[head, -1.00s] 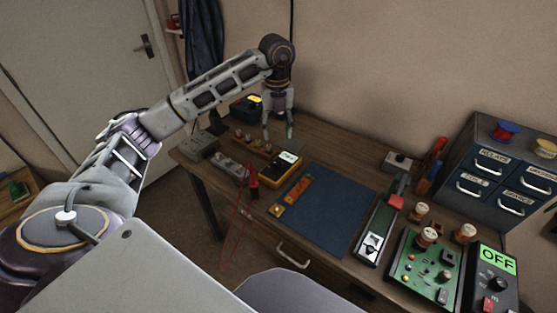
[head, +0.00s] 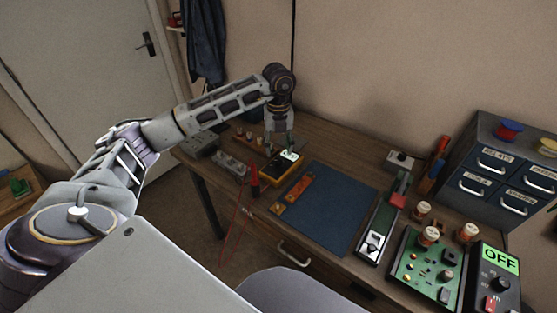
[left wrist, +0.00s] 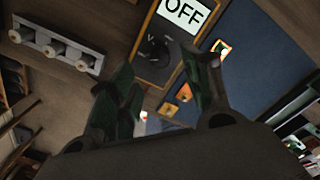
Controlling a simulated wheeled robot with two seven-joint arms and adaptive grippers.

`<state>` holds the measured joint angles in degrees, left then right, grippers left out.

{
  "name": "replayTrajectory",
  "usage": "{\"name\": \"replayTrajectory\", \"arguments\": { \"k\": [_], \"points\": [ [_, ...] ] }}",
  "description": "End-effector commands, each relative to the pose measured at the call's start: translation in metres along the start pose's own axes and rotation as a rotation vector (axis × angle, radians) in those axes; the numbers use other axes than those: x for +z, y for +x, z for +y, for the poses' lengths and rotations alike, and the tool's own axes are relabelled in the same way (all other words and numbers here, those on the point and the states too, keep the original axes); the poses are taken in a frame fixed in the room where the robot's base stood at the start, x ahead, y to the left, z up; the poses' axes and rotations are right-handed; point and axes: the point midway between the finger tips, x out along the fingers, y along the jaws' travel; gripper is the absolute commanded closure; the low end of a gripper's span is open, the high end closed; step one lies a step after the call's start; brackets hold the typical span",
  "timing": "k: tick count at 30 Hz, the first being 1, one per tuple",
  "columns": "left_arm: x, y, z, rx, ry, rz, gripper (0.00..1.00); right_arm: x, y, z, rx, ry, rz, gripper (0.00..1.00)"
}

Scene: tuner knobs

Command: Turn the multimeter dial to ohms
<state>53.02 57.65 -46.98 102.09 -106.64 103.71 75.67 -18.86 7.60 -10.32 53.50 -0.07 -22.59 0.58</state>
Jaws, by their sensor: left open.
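The multimeter (head: 289,178) is a dark box with a yellow-orange edge, lying on the bench left of the blue mat. Its lit screen reads OFF (left wrist: 184,12) in the left wrist view. Its dark round dial (left wrist: 157,52) sits below the screen, with small markings around it too blurred to read fully. My left gripper (head: 280,150) points down above the multimeter and partly hides its face. In the left wrist view its green-tipped fingers (left wrist: 165,78) are apart and empty, one to either side of the dial's line. Contact with the dial cannot be told. My right gripper is not seen.
A blue mat (head: 335,215) lies right of the multimeter, with an orange strip (head: 298,188) at its left edge. A red probe (head: 254,178) with a cable stands near the front. A rack with pale posts (left wrist: 60,45) lies beside the multimeter. A green circuit board (head: 415,276) is far right.

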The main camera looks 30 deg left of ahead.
Motion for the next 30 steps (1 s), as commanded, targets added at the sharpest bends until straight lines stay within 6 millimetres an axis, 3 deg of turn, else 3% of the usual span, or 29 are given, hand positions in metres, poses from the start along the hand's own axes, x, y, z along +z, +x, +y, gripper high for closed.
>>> {"name": "replayTrajectory", "arguments": {
  "k": [13, 27, 30],
  "points": [
    [0.000, 0.053, 0.000, 0.000, -0.001, 0.000, 0.51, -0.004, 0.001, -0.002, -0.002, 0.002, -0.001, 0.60],
    [0.000, 0.061, 0.000, 0.000, 0.000, 0.000, 0.51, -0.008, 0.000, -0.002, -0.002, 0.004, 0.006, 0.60],
    [0.000, 0.061, 0.000, 0.000, 0.000, 0.000, 0.62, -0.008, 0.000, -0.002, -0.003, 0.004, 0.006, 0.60]
  ]
}}
